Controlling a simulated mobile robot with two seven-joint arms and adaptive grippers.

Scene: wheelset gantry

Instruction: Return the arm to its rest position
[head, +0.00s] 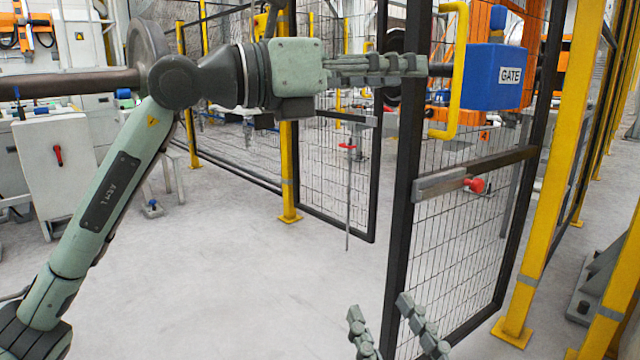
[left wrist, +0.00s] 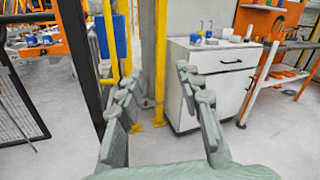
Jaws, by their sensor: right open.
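My left arm (head: 105,200) comes in from the left, bends at an elbow and reaches level to the right. My left gripper (head: 424,66) points right, in front of the black gate post in the head view. In the left wrist view my left gripper (left wrist: 160,74) has its fingers spread, with nothing between them. In the head view its fingertips appear close to the yellow handle (head: 457,75); I cannot tell the exact gap. My right gripper (head: 378,307) is low at the bottom edge, fingers apart and empty; the rest of the right arm is out of view.
The mesh gate (head: 465,240) carries a blue box (head: 492,78) marked GATE and a latch with a red knob (head: 474,185). Yellow posts (head: 560,170) stand at right. A white drawer cabinet (left wrist: 213,85) shows in the wrist view. The grey floor (head: 230,270) at middle is clear.

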